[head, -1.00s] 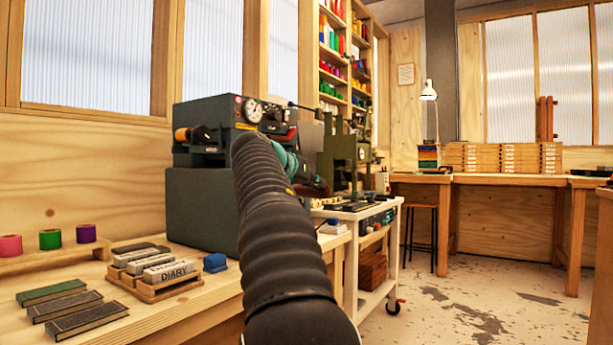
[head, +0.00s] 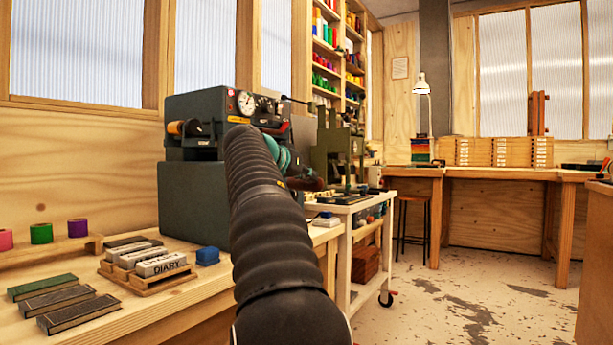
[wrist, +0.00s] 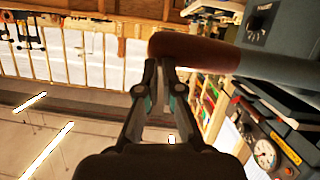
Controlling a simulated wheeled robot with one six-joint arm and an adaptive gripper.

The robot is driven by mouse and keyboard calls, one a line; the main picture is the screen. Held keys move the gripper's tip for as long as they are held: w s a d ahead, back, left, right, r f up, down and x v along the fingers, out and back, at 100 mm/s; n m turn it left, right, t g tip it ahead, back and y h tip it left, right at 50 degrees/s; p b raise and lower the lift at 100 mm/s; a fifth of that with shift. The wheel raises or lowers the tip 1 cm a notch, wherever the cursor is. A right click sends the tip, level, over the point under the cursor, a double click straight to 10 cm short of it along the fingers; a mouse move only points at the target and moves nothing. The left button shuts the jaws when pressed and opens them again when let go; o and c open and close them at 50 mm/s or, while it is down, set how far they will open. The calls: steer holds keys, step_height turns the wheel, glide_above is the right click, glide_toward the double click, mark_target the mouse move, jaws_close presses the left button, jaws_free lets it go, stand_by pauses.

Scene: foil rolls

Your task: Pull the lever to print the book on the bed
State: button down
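The foil press is a dark grey-green machine (head: 192,106) with a dial gauge on a grey cabinet at the left bench; its gauge face (wrist: 265,152) also shows in the wrist view. A lever with a brown grip (wrist: 195,50) and grey metal rod crosses the top of the wrist view. My gripper (wrist: 160,68) has its fingers close together, with a narrow gap, their tips at the grip's lower edge. The tips are partly hidden by the grip, which does not appear to lie between them. My arm hides the press bed in the head view; no book shows there.
Dark books (head: 62,297), a rack of stamp blocks (head: 150,268) and a blue block (head: 207,256) lie on the left bench. A white cart (head: 362,235) stands past the press. Floor on the right is clear, beside a wooden cabinet (head: 597,230).

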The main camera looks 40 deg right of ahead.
steer(key=shift+d+f, duration=0.15)
steer(key=shift+f, duration=0.1)
stand_by(0.6)
steer(key=s+a+r+p, duration=0.2)
steer(key=a+r, duration=0.5)
steer(key=a, duration=0.4)
steer(key=shift+s+a+p, duration=0.15)
steer(key=shift+s+p, duration=0.15)
steer(key=shift+s, duration=0.2)
stand_by(0.8)
